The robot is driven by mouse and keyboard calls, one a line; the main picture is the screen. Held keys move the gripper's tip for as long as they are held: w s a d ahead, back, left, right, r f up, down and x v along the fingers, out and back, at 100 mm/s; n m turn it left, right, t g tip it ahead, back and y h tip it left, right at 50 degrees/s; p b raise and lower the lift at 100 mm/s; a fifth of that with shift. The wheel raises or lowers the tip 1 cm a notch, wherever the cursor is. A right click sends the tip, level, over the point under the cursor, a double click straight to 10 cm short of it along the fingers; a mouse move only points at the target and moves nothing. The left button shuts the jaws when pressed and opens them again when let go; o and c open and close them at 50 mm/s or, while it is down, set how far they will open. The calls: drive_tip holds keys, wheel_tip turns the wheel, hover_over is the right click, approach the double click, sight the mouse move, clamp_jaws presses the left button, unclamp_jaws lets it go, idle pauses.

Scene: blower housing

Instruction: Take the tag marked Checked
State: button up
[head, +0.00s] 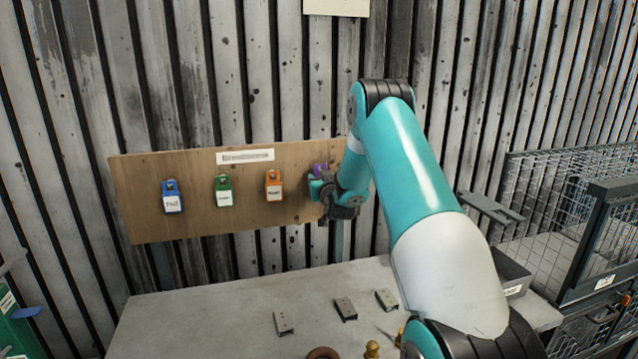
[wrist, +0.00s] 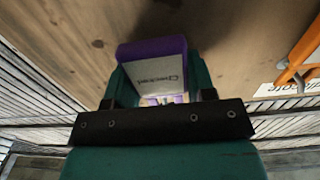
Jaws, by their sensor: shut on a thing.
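The purple tag (head: 320,168) is at the right end of the wooden board, mostly hidden behind my gripper in the head view. In the wrist view the tag (wrist: 155,65) shows a purple top and a white label, which appears upside down and seems to read "Checked". My gripper (head: 325,188) is at the board; in the wrist view its two teal fingers (wrist: 158,85) stand on either side of the tag and are shut on it. The tag is close to the board's face. Whether it still hangs on a hook is hidden.
The wooden board (head: 190,225) also carries a blue tag (head: 172,197), a green tag (head: 223,191) and an orange tag (head: 273,185), left of my gripper. Below, a grey table (head: 220,312) holds small metal plates (head: 346,309) and brass parts (head: 372,349). A wire cage (head: 550,200) stands at right.

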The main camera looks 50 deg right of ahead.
drive_tip(key=shift+b+v, duration=1.8)
drive_tip(key=shift+v, duration=0.75)
drive_tip(key=b+v, duration=0.7)
drive_tip(key=v, duration=0.1)
drive_tip(key=shift+s, duration=0.15)
